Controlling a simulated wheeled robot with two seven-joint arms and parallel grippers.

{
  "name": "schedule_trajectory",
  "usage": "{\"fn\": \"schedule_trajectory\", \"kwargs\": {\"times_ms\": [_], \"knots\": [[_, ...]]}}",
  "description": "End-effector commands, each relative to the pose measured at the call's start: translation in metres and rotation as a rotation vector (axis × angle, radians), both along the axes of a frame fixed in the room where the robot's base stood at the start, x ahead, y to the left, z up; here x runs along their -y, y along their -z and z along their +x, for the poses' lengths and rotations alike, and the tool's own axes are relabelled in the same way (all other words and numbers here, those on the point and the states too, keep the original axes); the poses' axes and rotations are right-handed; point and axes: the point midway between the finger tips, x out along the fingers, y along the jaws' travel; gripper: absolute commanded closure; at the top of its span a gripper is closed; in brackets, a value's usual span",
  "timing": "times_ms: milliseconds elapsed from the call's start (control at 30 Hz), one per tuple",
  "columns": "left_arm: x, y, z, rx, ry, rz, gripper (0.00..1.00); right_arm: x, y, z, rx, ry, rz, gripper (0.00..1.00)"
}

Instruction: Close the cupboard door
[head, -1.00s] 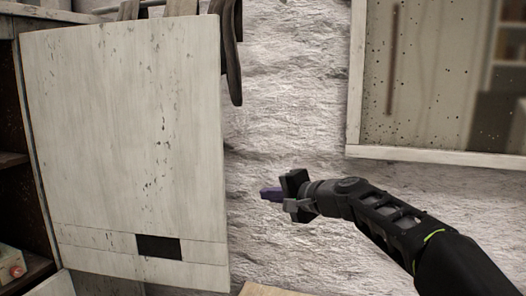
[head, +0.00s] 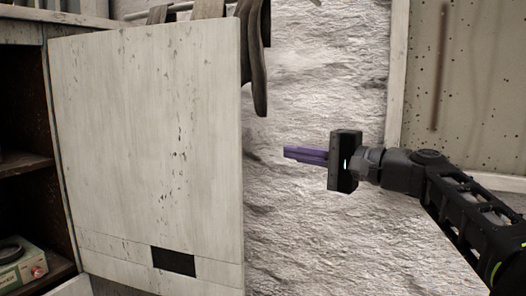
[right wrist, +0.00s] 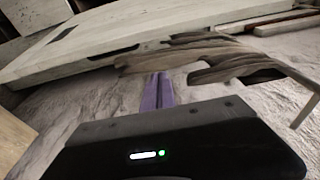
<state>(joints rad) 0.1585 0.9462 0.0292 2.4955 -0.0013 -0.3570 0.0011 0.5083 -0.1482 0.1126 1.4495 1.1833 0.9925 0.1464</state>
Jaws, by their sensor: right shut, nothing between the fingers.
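The cupboard door (head: 150,140) is a large pale, speckled panel with a dark rectangular patch near its bottom edge. It stands open, hinged at its left side beside the dark cupboard inside (head: 22,120). My right gripper (head: 287,152) has purple fingers that are shut and empty. It is right of the door's free edge, apart from it in the picture, in front of the rough white wall. In the right wrist view the shut fingers (right wrist: 158,85) point toward the door (right wrist: 120,45), which lies across the upper part. My left gripper is not in view.
Dark cloths or gloves (head: 254,60) hang from a rail behind the door's upper right edge. A pale framed panel (head: 465,90) is at the right. The rough wall (head: 315,235) shows between.

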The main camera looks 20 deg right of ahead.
Motion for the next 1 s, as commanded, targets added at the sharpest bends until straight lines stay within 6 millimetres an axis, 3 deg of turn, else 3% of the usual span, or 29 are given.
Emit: {"fn": "schedule_trajectory", "kwargs": {"times_ms": [267,667,800,1000], "knots": [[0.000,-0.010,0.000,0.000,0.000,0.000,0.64,-0.013,-0.002,0.022,-0.002,-0.002,0.002,1.00],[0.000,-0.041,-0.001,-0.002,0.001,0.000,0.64,-0.052,-0.003,0.089,-0.003,-0.002,0.002,1.00],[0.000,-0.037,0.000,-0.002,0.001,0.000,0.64,-0.066,0.000,0.067,-0.001,0.001,-0.002,1.00],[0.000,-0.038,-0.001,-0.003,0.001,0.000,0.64,-0.075,0.000,0.056,-0.001,0.002,-0.001,1.00]]}}
